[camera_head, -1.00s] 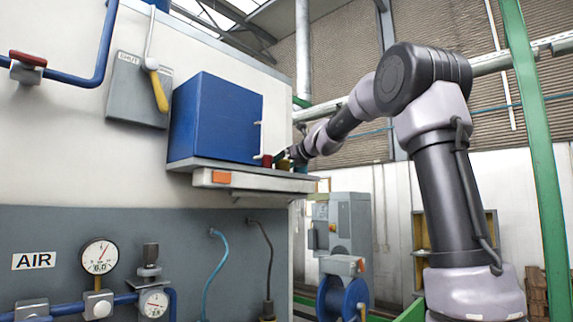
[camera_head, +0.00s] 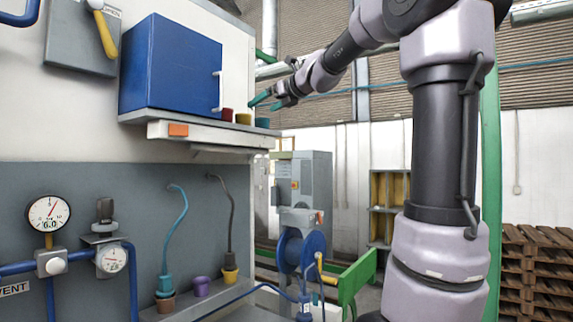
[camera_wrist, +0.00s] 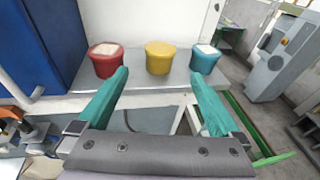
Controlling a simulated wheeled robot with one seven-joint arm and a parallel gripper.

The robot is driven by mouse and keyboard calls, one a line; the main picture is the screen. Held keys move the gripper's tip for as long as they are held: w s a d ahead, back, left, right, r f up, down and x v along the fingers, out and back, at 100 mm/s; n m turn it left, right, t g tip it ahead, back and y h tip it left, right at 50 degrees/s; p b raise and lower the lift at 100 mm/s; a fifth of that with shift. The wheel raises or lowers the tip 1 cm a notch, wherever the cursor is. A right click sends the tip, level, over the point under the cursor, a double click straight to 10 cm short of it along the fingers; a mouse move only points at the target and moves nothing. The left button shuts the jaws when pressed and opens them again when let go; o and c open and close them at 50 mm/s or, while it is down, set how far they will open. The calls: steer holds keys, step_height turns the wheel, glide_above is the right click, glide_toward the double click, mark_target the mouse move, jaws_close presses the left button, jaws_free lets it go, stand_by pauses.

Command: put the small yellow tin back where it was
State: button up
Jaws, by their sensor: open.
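A small yellow tin (camera_head: 243,118) stands upright on the shelf beside the blue cabinet, between a red tin (camera_head: 227,114) and a teal tin (camera_head: 262,122). The wrist view shows the same row: red (camera_wrist: 105,60), yellow (camera_wrist: 159,57) and teal (camera_wrist: 204,58). The yellow tin's top looks plain yellow; the red and teal ones show pale tops. My gripper (camera_wrist: 158,74) is open and empty, its teal fingers apart on the near side of the yellow tin. In the head view my gripper (camera_head: 262,100) is just above and right of the tins.
The blue cabinet (camera_head: 172,65) closes in the shelf's left side. The shelf (camera_head: 190,131) ends just right of the teal tin. Free air lies right of the shelf.

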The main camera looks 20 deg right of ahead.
steer(key=s+f+n+g+h, duration=0.4)
steer(key=s+f+n+g, duration=0.3)
steer(key=s+f+n, duration=2)
step_height(320, 180, down, 2)
steer(key=shift+s+d+f+h, duration=0.3)
steer(key=shift+s+d, duration=0.1)
steer(key=shift+s, duration=0.8)
